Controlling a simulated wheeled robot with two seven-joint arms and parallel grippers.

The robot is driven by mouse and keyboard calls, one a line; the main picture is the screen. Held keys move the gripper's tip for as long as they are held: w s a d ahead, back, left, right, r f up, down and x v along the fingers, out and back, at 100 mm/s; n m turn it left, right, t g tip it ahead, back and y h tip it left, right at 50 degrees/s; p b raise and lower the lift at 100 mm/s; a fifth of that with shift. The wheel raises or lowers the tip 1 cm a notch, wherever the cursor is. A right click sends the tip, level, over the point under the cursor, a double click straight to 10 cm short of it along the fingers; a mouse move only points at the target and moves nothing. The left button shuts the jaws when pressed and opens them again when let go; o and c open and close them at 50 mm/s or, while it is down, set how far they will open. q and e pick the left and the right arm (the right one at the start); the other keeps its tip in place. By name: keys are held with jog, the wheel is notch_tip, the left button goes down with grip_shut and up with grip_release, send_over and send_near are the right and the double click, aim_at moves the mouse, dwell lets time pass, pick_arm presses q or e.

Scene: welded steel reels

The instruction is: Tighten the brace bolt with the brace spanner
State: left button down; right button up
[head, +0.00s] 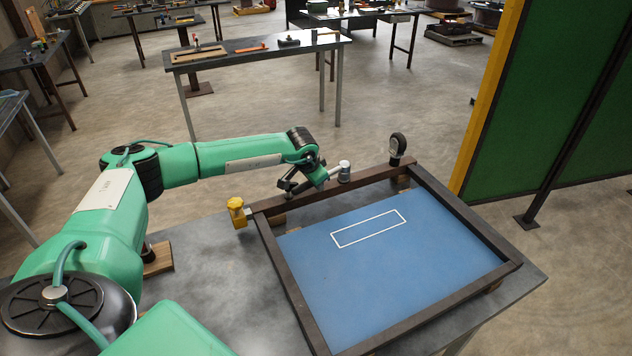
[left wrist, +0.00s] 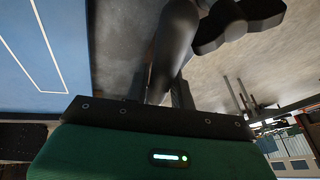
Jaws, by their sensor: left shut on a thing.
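My left gripper (head: 304,184) is at the far left part of a dark steel frame (head: 285,288), low over its back rail. It is shut on a dark tool (head: 288,185), which I take to be the brace spanner. In the left wrist view a dark round shaft (left wrist: 176,45) stands between the fingers, and a dark lobed shape (left wrist: 238,24) lies beyond it. I cannot tell which part is the brace bolt. My right gripper is out of view.
A blue panel (head: 440,250) with a white rectangle outline fills the frame on a grey table (head: 215,260). A yellow-headed clamp (head: 237,212) is at the frame's left corner, a black round knob (head: 397,147) at the back. A green screen (head: 560,110) stands right.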

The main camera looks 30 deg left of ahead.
pick_arm(q)
jog(key=shift+r, duration=0.2)
jog(key=shift+a+r, duration=0.1)
jog(key=shift+r+p, duration=1.05)
jog(key=shift+r, duration=1.15)
jog(key=shift+f, duration=0.1)
